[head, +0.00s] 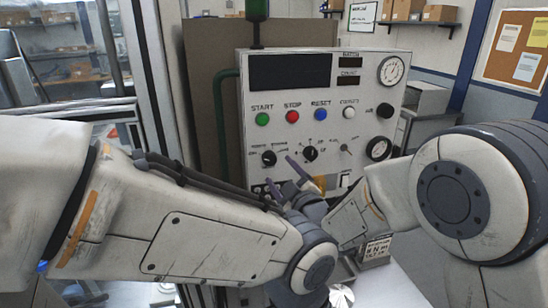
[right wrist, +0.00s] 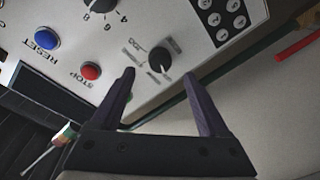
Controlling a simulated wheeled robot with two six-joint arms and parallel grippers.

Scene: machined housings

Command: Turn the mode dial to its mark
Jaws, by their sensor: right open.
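The panel (head: 232,150) stands upright ahead of me. The dial with word labels, which I take for the mode dial, is a black knob (head: 268,158) at its lower left. In the right wrist view this knob (right wrist: 160,62) lies just beyond and between the fingertips, not gripped. Small printed labels sit beside it; they are too blurred to read surely, and I cannot tell which mark it points at. My right gripper (head: 285,177) is open below and right of the knob; its dark purple fingers also show in the right wrist view (right wrist: 160,80). My left gripper is out of view.
Green (head: 262,119), red (head: 292,116) and blue (head: 320,114) buttons line up above. A keypad (right wrist: 222,18) lies near the dial in the wrist view. My left arm fills the lower left.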

